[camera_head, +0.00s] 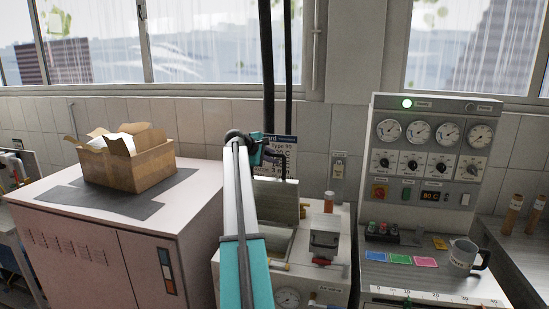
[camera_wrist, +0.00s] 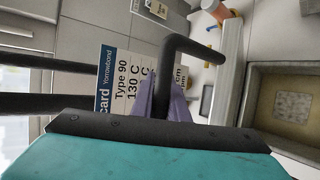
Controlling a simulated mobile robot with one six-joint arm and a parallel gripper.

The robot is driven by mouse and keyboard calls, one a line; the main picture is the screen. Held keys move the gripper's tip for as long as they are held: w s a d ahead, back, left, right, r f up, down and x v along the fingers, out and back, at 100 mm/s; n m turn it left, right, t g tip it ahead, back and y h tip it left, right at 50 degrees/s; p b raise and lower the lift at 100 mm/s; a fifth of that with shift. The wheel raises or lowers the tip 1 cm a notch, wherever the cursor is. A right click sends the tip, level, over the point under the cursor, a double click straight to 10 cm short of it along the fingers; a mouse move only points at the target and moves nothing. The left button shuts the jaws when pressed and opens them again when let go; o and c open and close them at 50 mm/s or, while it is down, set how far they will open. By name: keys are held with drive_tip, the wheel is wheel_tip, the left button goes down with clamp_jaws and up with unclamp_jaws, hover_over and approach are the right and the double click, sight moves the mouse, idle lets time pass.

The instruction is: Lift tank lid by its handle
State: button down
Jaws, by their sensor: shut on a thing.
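The tank lid (camera_head: 278,207) stands tipped up at the back of the open tank (camera_head: 251,245). In the wrist view the lid (camera_wrist: 231,55) shows nearly edge-on as a pale slab, with the tank's open interior (camera_wrist: 292,112) to its right. A dark bent bar handle (camera_wrist: 190,47) joins the lid. My gripper (camera_wrist: 163,95) has its purple-grey fingers shut on the handle's bar. In the head view my gripper (camera_head: 268,158) is above the lid, partly hidden by my own arm.
A wall card (camera_wrist: 118,85) is behind the fingers. Dark vertical pipes (camera_head: 267,60) run nearby. A gauge panel (camera_head: 425,150) and mug (camera_head: 464,256) are farther right. A cardboard box (camera_head: 140,170) sits on the left cabinet.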

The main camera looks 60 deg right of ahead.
drive_tip(key=c, duration=2.1)
unclamp_jaws()
drive_tip(key=shift+f, duration=0.55)
drive_tip(key=shift+o, duration=0.5)
drive_tip(key=shift+w+d+f, duration=0.15)
drive_tip(key=shift+w+d, duration=0.05)
drive_tip(key=shift+w, duration=0.05)
drive_tip(key=shift+r, duration=0.2)
drive_tip(key=shift+r, duration=0.1)
drive_tip(key=b+v, duration=0.4)
drive_tip(key=v, duration=1)
drive_tip(key=shift+s, duration=0.1)
